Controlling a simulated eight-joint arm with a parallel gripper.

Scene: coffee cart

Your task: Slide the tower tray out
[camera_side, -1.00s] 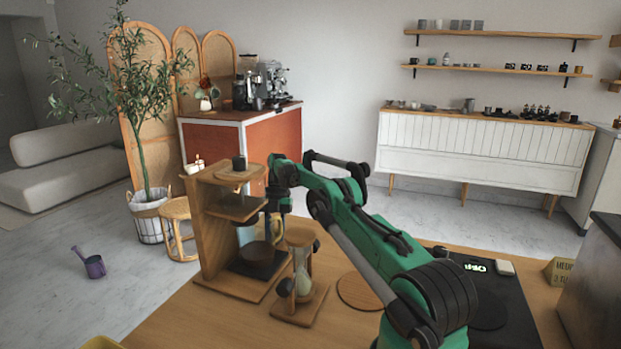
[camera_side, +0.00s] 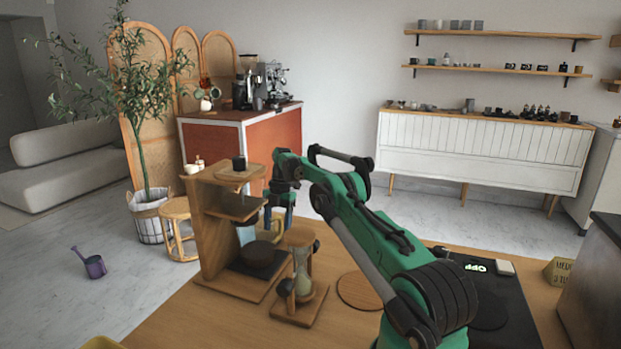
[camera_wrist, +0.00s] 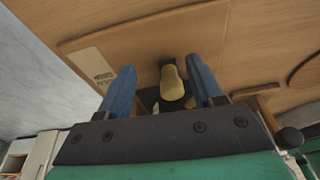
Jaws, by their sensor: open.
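The wooden tower (camera_side: 212,225) stands left of centre on the counter, with a dark shelf (camera_side: 237,208) at mid height. A dark flat tray (camera_side: 246,268) lies at its base, with a dark round piece (camera_side: 258,255) on it. My gripper (camera_side: 279,222) is behind the tower's right side, fingers pointing down, partly hidden by nearby things. In the wrist view my gripper (camera_wrist: 160,68) has its two blue fingers apart. A pale yellow rounded piece (camera_wrist: 172,84) shows between them; I cannot tell what it belongs to or whether it touches the fingers.
An hourglass-shaped glass in a wooden stand (camera_side: 302,280) stands close in front and right of the tower. A round wooden coaster (camera_side: 359,290) lies further right. A black plate with a lit display (camera_side: 487,267) is at the right.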

